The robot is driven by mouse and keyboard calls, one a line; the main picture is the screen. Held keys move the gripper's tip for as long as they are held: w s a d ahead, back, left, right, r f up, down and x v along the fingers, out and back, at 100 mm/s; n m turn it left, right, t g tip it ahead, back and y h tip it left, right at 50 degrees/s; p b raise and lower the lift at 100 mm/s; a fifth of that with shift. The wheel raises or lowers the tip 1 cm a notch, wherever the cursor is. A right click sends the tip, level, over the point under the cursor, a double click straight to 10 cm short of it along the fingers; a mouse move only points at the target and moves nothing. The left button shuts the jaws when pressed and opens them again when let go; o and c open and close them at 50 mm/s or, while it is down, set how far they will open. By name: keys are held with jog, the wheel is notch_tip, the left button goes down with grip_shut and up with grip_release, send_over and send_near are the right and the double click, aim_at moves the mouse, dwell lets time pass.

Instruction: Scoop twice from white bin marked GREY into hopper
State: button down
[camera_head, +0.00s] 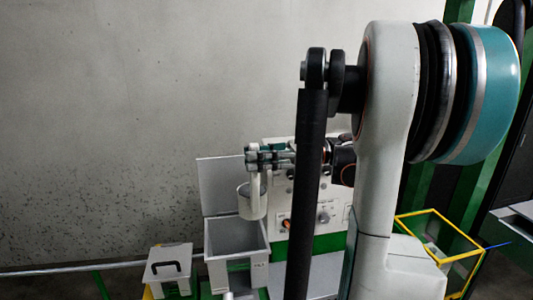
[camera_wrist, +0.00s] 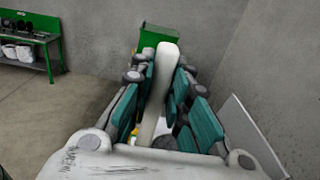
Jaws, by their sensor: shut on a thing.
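My gripper (camera_head: 264,157) is shut on the pale handle of a scoop. In the wrist view the handle (camera_wrist: 166,65) runs between the teal finger pads. The scoop's whitish cup (camera_head: 251,203) hangs below the gripper, over or just in front of an open white bin (camera_head: 258,262). I cannot tell what the cup holds. The bin's lid (camera_head: 219,184) stands upright behind it. A small label on the bin's front is too small to read, so I cannot confirm GREY. I cannot clearly make out the hopper.
A closed white bin (camera_head: 170,251) with a black lid handle stands to the left. A white machine panel with knobs (camera_head: 291,205) is right of the open bin. A yellow-edged frame (camera_head: 425,214) stands further right. The wrist view shows a green workbench (camera_wrist: 48,60) and a green container (camera_wrist: 148,38).

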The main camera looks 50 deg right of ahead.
aim_at(259, 178)
jog(key=shift+f+b, duration=1.8)
jog(key=shift+f, duration=0.9)
jog(key=shift+w+a+r+h+p, duration=0.15)
jog(key=shift+a+r+h+p, duration=0.15)
jog(key=shift+p, duration=0.45)
jog(key=shift+w+a+g+p, duration=0.15)
jog(key=shift+g+p, duration=0.15)
jog(key=shift+p, duration=0.05)
jog(key=shift+w+a+f+g+h+p, duration=3.1)
jog(key=shift+a+h+p, duration=1.45)
jog(key=shift+p, duration=1.45)
jog(key=w+a+f+g+h+b, duration=0.2)
jog(key=f+h+b, duration=0.1)
jog(key=f, duration=0.2)
jog(key=w+a+f+g+h+b, duration=0.2)
jog(key=f+g+h+b, duration=0.1)
jog(key=f+b, duration=0.1)
jog(key=shift+a+f, duration=0.15)
jog(key=shift+f, duration=0.25)
jog(key=shift+s, duration=0.1)
